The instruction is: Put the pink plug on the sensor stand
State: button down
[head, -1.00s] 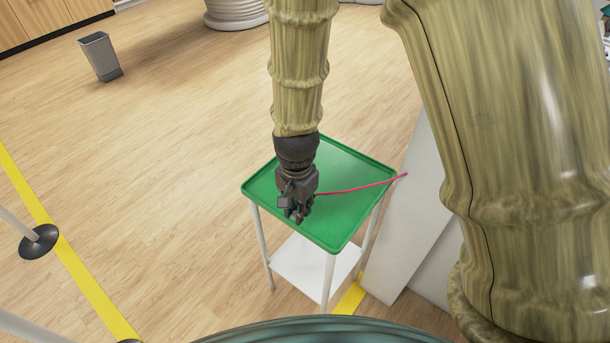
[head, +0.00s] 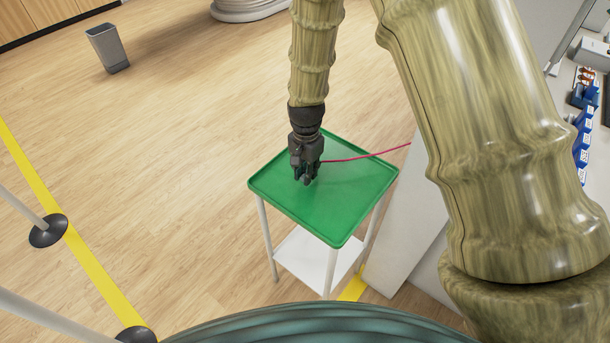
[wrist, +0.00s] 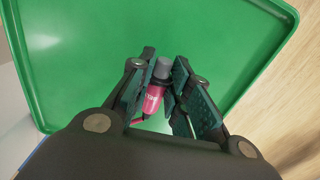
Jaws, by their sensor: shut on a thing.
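My gripper (head: 306,180) is over the left part of the green tray (head: 335,220), pointing down. In the wrist view my gripper (wrist: 165,66) is shut on the pink plug (wrist: 153,98), a pink cylinder with a grey tip and pale lettering. The plug lies between the finger pads with its grey tip towards the tray. The fingers hide the plug in the head view. Its thin pink cable (head: 368,155) runs off to the right behind my arm. I cannot make out a separate sensor stand in these views.
The tray tops a white-legged stand with a white lower shelf (head: 303,262). A pale panel (head: 412,220) stands close on its right. Blue items (head: 583,140) show at the far right. A grey bin (head: 108,48) and post bases (head: 48,231) stand left. Wooden floor between is clear.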

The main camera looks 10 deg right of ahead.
jog(key=shift+f, duration=1.15)
jog(key=shift+f, duration=0.15)
jog(key=c, duration=1.3)
grip_release()
jog(key=shift+c, duration=0.2)
